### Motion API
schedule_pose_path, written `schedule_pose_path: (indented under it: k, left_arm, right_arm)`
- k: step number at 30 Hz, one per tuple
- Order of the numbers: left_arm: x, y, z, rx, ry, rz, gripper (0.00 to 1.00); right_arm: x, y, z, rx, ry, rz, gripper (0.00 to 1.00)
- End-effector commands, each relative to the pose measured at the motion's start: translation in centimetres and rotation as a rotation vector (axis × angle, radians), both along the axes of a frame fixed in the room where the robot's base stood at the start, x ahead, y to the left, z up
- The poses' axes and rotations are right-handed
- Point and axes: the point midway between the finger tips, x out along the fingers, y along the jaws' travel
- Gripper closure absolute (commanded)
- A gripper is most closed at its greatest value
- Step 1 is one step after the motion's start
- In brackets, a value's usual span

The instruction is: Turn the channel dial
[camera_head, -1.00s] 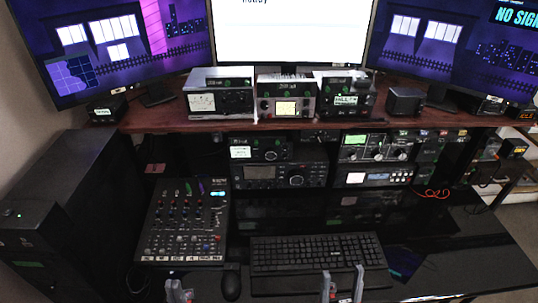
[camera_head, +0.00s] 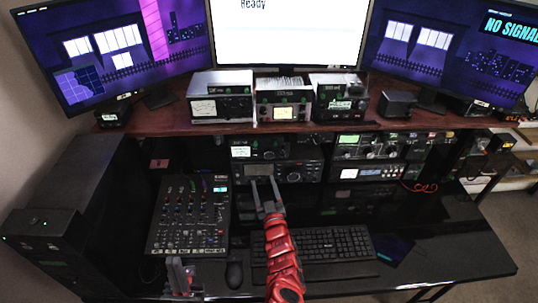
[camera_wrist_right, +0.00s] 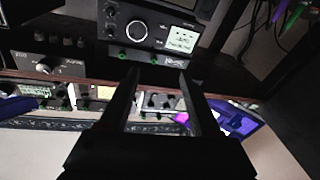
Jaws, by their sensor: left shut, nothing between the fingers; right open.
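Several radios with round knobs sit in and on the desk shelf; I cannot tell which knob is the channel dial. A small radio with a lit screen (camera_head: 241,152) has a round knob (camera_head: 270,155). A radio knob of this kind shows large beside a lit screen in the right wrist view (camera_wrist_right: 137,30). A wider radio (camera_head: 290,174) sits below it. My right gripper (camera_head: 263,190) is open and empty, its fingers pointing at the radios, apart from the knobs as far as I see. My left gripper (camera_head: 177,274) is shut and empty, low in front of the mixer.
A mixer (camera_head: 190,217) lies left of my right arm, a keyboard (camera_head: 330,243) to its right, and a mouse (camera_head: 234,274) in front. More radios (camera_head: 284,103) stand on the wooden shelf (camera_head: 170,121). Three monitors stand behind. The right part of the glossy desk (camera_head: 450,245) is clear.

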Motion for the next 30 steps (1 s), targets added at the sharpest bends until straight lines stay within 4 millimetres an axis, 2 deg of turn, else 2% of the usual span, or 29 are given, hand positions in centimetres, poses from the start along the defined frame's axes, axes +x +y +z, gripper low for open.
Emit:
schedule_pose_path:
  k: [1, 6, 11, 19, 30]
  left_arm:
    - [0.0, 0.0, 0.4, 0.0, 0.0, 0.0, 1.0]
    - [0.0, 0.0, 0.6, 0.0, 0.0, 0.0, 1.0]
    - [0.0, 0.0, 0.5, 0.0, 0.0, 0.0, 1.0]
    - [0.0, 0.0, -0.2, 0.0, 0.0, 0.0, 1.0]
    - [0.0, 0.0, -2.6, 0.0, 0.0, 0.0, 1.0]
  right_arm:
    - [-0.7, -0.1, 0.4, 0.021, 0.029, -0.044, 0.36]
    - [-2.9, -1.8, -0.2, 0.081, 0.113, -0.161, 0.36]
    - [-3.3, -2.5, -0.5, 0.098, 0.134, -0.194, 0.36]
    - [-0.4, -2.4, -0.7, 0.097, 0.132, -0.188, 0.36]
    - [4.4, -2.4, -1.0, 0.101, 0.136, -0.191, 0.36]
